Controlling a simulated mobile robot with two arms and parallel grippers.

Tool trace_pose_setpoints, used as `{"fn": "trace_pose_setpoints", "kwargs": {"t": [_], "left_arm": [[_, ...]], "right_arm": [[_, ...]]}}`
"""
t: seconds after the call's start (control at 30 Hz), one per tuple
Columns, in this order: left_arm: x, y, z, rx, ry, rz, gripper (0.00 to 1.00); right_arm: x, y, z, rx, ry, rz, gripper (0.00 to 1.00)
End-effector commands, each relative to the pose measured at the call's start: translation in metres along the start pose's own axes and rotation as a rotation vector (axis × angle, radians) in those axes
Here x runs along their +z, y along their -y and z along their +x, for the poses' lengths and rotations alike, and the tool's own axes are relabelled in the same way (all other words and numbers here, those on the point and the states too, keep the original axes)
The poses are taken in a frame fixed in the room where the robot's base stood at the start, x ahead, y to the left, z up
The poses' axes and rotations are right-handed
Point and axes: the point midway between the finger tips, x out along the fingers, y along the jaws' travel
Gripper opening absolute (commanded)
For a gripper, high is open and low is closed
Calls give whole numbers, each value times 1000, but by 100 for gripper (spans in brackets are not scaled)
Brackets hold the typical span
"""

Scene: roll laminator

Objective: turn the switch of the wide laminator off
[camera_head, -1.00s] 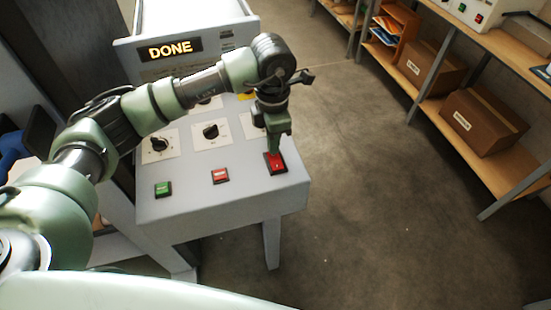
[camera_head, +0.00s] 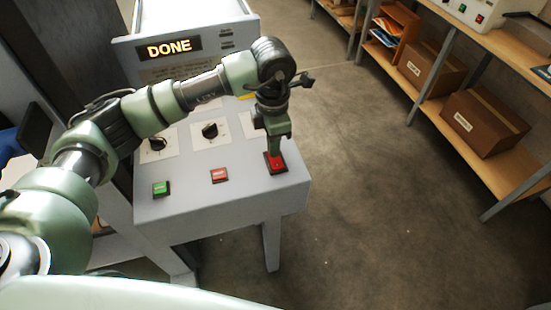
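The wide laminator (camera_head: 190,216) stands in front of me with a grey sloped control panel. Its display (camera_head: 168,48) reads "DONE". A red rocker switch (camera_head: 276,168) sits at the panel's right front corner. My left gripper (camera_head: 276,152) points down right at this switch, its tip touching or almost touching it and covering the switch's upper part. The fingers look close together, but their gap cannot be made out. Which way the rocker is tipped is unclear. My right gripper is out of view.
A green button (camera_head: 161,188), a red button (camera_head: 219,175) and black knobs (camera_head: 210,130) sit on the same panel, left of the switch. Shelves with cardboard boxes (camera_head: 484,122) stand at the right. The floor (camera_head: 370,190) between is clear.

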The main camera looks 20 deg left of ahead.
Motion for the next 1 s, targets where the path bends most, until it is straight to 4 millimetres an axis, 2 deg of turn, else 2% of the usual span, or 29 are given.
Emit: {"fn": "trace_pose_setpoints", "kwargs": {"t": [0.13, 0.33, 1.0], "left_arm": [[0, 0, 4, -1, -1, 0, 0], [0, 0, -2, 0, 0, 0, 0], [0, 0, -56, -1, 1, 0, 0]], "right_arm": [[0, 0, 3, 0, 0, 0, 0], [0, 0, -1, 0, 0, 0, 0], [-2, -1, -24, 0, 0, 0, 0]]}}
